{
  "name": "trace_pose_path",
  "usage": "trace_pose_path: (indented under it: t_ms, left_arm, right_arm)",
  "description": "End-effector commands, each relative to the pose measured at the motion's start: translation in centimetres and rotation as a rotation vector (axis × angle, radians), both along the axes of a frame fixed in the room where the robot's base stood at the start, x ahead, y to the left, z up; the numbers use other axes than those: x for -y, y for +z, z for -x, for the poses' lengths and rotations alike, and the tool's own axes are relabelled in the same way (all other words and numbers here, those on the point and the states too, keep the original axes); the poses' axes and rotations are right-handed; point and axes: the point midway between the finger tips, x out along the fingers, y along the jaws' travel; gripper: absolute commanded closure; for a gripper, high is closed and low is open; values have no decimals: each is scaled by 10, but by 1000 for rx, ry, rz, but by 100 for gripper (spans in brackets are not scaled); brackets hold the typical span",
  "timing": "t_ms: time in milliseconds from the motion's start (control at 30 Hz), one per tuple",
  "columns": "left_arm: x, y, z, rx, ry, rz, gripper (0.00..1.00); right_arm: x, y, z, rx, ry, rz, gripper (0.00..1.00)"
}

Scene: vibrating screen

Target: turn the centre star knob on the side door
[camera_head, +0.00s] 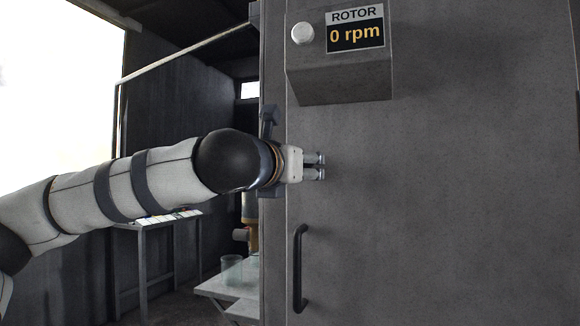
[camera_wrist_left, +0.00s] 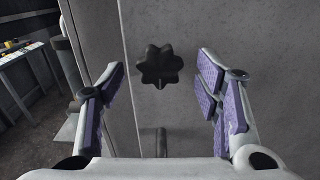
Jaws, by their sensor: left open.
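The centre star knob (camera_wrist_left: 160,65) is black and lobed. It sits on the grey side door (camera_wrist_left: 190,28) in the left wrist view. My left gripper (camera_wrist_left: 161,68) is open, with one purple-padded finger on each side of the knob in that view. Gaps show between the knob and both fingers, and I see no contact. In the head view my left gripper (camera_head: 319,166) points right in front of the grey door (camera_head: 450,180). The knob does not show there. My right gripper is not in view.
A black bar handle (camera_head: 299,268) is on the door below my gripper. A box with a white button (camera_head: 302,33) and a "ROTOR 0 rpm" display (camera_head: 355,36) juts out above. A table (camera_head: 150,228) and a glass beaker (camera_head: 232,268) stand at left.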

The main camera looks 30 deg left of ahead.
Motion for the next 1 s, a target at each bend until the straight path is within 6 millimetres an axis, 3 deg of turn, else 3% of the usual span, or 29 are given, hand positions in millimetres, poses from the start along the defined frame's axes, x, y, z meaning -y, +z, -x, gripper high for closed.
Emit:
trace_pose_path:
  t_ms: [200,400,600,1000]
  left_arm:
    - [13,1,56,5,-2,-2,42]
    - [23,1,97,3,-1,-1,42]
    - [26,0,108,1,0,-1,42]
    - [30,-6,103,-17,-5,-28,42]
  right_arm:
    - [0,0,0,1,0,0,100]
    - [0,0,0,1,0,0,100]
    - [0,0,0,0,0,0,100]
    - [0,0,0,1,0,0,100]
